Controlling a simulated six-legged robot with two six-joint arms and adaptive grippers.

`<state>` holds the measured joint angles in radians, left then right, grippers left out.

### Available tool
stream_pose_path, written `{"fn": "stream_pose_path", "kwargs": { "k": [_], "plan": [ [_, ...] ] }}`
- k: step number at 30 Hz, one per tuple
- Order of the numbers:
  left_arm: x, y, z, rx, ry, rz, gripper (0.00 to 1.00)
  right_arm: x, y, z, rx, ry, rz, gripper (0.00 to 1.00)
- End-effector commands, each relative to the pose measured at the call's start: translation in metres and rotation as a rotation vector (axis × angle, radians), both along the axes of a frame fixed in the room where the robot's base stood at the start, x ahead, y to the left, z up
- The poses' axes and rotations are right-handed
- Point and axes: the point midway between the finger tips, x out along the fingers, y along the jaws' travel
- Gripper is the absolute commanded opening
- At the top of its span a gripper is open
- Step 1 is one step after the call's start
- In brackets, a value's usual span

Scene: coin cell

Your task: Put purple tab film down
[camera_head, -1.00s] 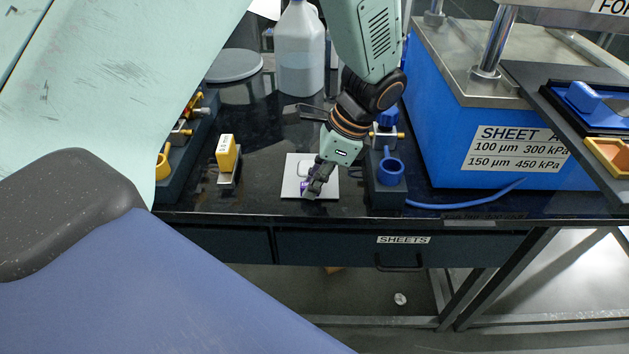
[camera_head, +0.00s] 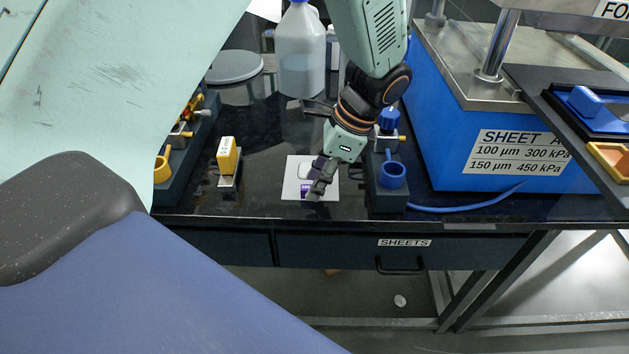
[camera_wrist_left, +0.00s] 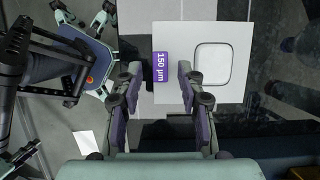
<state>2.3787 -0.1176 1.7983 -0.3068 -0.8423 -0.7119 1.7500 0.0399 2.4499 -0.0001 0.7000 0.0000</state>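The film's purple tab, marked 150 µm, (camera_wrist_left: 161,71) lies flat in the left wrist view, at the left edge of a pale sheet with a rounded square outline (camera_wrist_left: 213,64). In the head view the purple tab (camera_head: 306,191) shows on the white plate (camera_head: 291,190) near the bench's front edge. My left gripper (camera_head: 314,192) is over that plate. In the left wrist view its two fingers (camera_wrist_left: 160,82) are spread apart, one on each side of the tab, with visible gaps. The right gripper is not in view.
A yellow-topped block (camera_head: 228,156) stands left of the plate. A dark holder with a blue ring (camera_head: 392,176) stands close on the right. The large blue press (camera_head: 450,130) is farther right. A clear jug (camera_head: 301,55) stands behind. Dark bench is bare between plate and yellow-topped block.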

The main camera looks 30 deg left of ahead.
Motion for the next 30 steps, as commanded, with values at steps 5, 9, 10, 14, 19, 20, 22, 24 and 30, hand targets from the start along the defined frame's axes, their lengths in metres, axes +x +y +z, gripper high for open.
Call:
{"fn": "stream_pose_path", "kwargs": {
  "k": [5, 9, 10, 14, 19, 20, 22, 24, 30],
  "plan": [
    [0.009, -0.012, 0.038, 0.002, -0.005, -0.002, 0.39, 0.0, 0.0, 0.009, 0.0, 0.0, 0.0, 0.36],
    [0.015, -0.021, 0.063, 0.002, -0.005, -0.001, 0.39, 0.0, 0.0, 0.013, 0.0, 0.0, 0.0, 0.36],
    [0.016, -0.023, 0.068, 0.001, -0.004, -0.002, 0.39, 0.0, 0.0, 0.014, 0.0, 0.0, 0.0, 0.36],
    [0.02, -0.029, 0.085, 0.001, -0.003, 0.0, 0.39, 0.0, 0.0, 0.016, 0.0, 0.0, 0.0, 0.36],
    [0.022, -0.033, 0.096, 0.001, 0.0, -0.001, 0.39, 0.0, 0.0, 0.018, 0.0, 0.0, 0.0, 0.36],
    [0.022, -0.033, 0.097, 0.001, 0.001, -0.001, 0.39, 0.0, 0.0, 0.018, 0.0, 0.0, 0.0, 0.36],
    [0.022, -0.034, 0.098, 0.001, 0.001, -0.001, 0.39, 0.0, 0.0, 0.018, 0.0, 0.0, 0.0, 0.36],
    [0.022, -0.034, 0.098, 0.001, 0.001, -0.001, 0.39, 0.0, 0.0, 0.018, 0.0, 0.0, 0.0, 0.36],
    [0.022, -0.034, 0.098, 0.001, 0.001, -0.001, 0.39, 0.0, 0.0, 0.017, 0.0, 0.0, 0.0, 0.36]
  ]
}}
